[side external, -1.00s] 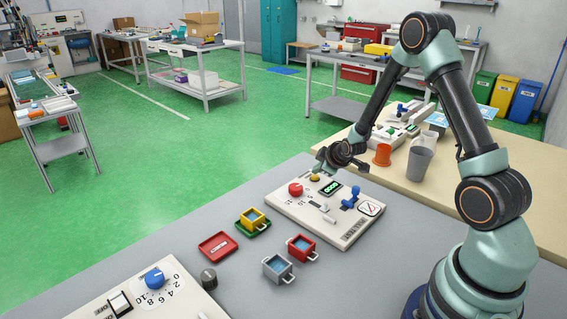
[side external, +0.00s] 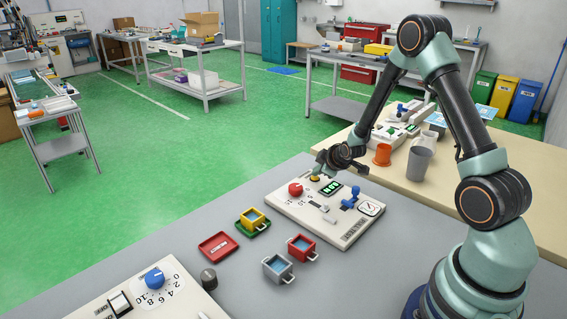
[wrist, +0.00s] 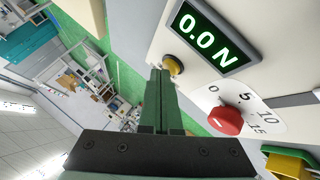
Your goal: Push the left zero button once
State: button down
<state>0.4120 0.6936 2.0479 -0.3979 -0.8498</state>
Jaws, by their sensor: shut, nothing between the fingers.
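A yellow round button (wrist: 173,65) sits on a white panel (wrist: 225,15), beside a green display reading 0.0 N, in the wrist view. In the side view the yellow button (side external: 314,178) is at the far corner of the panel (side external: 290,212), partly under my gripper. My gripper (wrist: 158,72) is shut and empty. Its fingertips are right by the button, and I cannot tell if they touch it. In the side view my gripper (side external: 318,169) is just above the button. No lettering on the button is readable.
A red knob (side external: 295,189), a blue lever (side external: 351,197) and a dial stand on the same panel. Red (side external: 301,248), grey (side external: 277,268) and yellow (side external: 251,219) cups and a red tray (side external: 217,246) are nearby. Another panel (side external: 95,305) is at lower left.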

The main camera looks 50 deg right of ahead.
aim_at(317, 181)
dwell(0.5)
jog(key=shift+r, duration=0.75)
notch_tip(317, 181, up, 5)
dwell(0.4)
dwell(0.5)
jog(key=s+a+r+m+g+y, duration=0.15)
jog(key=s+a+r, duration=0.35)
jog(key=a+r, duration=0.6)
jog(key=s+a+r+m+y, duration=0.1)
jog(key=s+a+r, duration=0.1)
jog(key=s+a, duration=0.3)
jog(key=s+a+r+m+g+y, duration=0.1)
jog(key=s+a, duration=0.3)
jog(key=s, duration=0.4)
jog(key=shift+s+a+r+m, duration=0.35)
jog(key=shift+s+r+m, duration=0.05)
jog(key=shift+r+m, duration=0.4)
